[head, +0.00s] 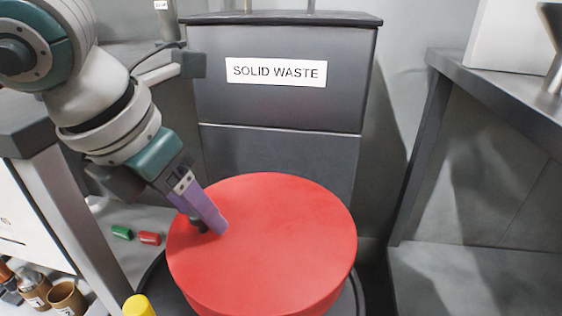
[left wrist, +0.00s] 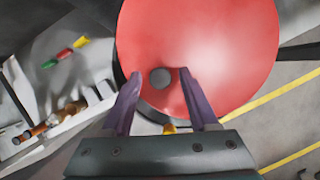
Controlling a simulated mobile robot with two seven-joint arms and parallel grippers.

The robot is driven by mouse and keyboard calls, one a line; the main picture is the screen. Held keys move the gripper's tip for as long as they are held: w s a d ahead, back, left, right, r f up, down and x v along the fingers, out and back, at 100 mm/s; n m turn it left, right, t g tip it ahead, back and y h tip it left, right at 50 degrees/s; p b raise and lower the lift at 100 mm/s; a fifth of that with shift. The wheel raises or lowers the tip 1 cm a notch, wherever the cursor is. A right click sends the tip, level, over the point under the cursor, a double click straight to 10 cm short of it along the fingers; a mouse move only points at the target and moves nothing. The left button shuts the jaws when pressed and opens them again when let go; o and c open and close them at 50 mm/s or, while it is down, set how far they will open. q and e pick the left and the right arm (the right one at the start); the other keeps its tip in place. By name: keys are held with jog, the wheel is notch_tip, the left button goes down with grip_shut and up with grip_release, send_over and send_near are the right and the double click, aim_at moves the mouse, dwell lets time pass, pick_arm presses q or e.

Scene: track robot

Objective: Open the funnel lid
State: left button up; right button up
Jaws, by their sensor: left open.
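The funnel lid (head: 275,240) is a large round red disc on a dark round rim, below the "SOLID WASTE" bin. It looks closed, lying over the rim. It fills the upper middle of the left wrist view (left wrist: 220,45). A small dark grey knob (left wrist: 160,78) sits near the lid's edge. My left gripper (head: 212,226) has purple fingers and reaches down over the lid's left side. In the left wrist view its fingers (left wrist: 160,75) are apart, one on each side of the knob. I cannot tell whether they touch it. My right gripper is not in view.
The solid waste bin (head: 280,100) stands behind the lid. A grey bench (head: 500,85) is at the right. Small green (head: 122,232) and red (head: 149,238) pieces lie on the left surface, near brown jars (head: 66,298). A yellow cap (head: 138,305) is close to the lid's front left.

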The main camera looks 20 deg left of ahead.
pick_arm(q)
grip_shut()
dwell(0.4)
dwell(0.9)
